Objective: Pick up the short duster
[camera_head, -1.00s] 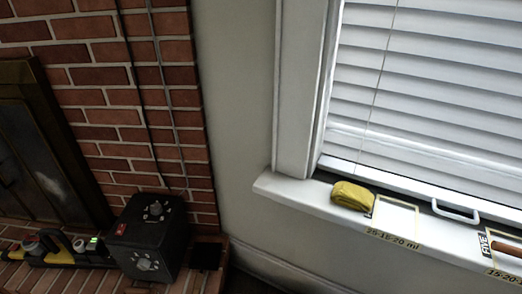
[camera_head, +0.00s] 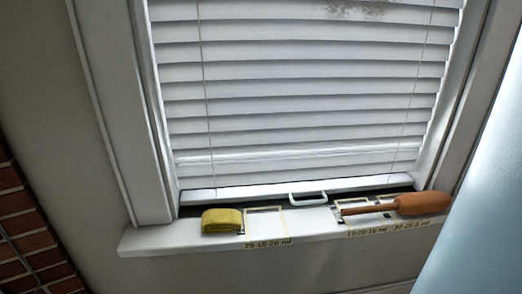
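An orange-brown short-handled tool that looks like the short duster (camera_head: 424,203) lies on the white window sill at the right. Its thicker end points right, and a thin brown handle reaches left across the taped marks. Neither of my grippers shows in the head view.
A folded yellow cloth (camera_head: 222,220) lies on the window sill (camera_head: 165,239) at the left. Taped outlines with labels mark the sill. A white handle (camera_head: 308,198) sits at the window's base below closed blinds (camera_head: 310,100). A pale blue-grey surface (camera_head: 475,220) fills the lower right. Brick wall (camera_head: 28,235) is at left.

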